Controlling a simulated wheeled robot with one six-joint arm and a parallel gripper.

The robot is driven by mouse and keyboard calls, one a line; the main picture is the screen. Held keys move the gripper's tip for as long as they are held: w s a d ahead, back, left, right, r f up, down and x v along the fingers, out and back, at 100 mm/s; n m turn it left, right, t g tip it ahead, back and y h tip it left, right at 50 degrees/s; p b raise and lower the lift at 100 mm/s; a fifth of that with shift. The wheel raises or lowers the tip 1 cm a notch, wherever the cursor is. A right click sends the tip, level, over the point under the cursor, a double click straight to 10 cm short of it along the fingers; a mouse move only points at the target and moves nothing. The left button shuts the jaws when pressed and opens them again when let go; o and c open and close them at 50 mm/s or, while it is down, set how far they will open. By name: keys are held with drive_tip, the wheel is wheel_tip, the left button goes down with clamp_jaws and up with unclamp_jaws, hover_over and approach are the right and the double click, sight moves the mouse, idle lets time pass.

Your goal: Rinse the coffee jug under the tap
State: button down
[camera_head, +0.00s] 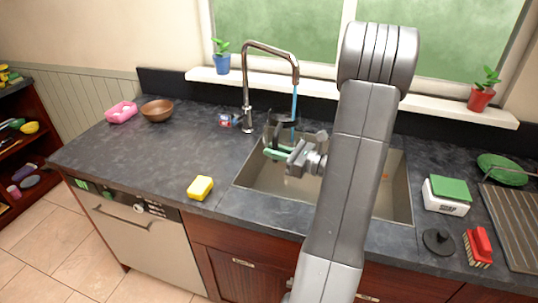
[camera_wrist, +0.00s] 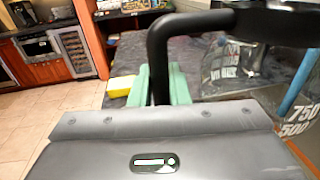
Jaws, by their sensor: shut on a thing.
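The coffee jug (camera_head: 270,132), clear with a black rim and handle, is held over the sink (camera_head: 398,185), below the tap (camera_head: 246,85). A blue stream of water (camera_head: 294,100) runs from the spout down to the jug; I cannot tell how much lands inside. My gripper (camera_head: 279,153) has green fingers shut on the jug's black handle. In the wrist view the handle (camera_wrist: 157,62) stands between the fingers (camera_wrist: 159,88). The clear jug wall (camera_wrist: 225,78), with printed measuring marks, fills the right side, and the blue stream shows there too. My arm hides part of the sink.
A yellow sponge (camera_head: 200,188) lies on the counter left of the sink. A brown bowl (camera_head: 157,110) and pink dish (camera_head: 121,112) are farther left. Right of the sink are a green-topped box (camera_head: 447,194), black lid (camera_head: 438,242) and red brush (camera_head: 478,247). Potted plants stand on the sill.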

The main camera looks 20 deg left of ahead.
sight(282, 136)
drive_tip(key=shift+w+d+f, duration=0.15)
drive_tip(key=shift+w+d, duration=0.15)
drive_tip(key=shift+w, duration=0.35)
drive_tip(key=shift+w+d+f, duration=0.1)
drive_tip(key=shift+w+d, duration=0.15)
drive_tip(key=shift+w, duration=0.45)
drive_tip(key=shift+w+d+f, duration=0.15)
drive_tip(key=shift+w+d, duration=0.15)
drive_tip(key=shift+w, duration=0.35)
drive_tip(key=shift+d, duration=0.2)
drive_tip(key=shift+s+d, duration=0.2)
drive_tip(key=shift+d, duration=0.2)
drive_tip(key=shift+a, duration=0.1)
drive_tip(key=shift+w+a, duration=0.25)
drive_tip(key=shift+a, duration=0.25)
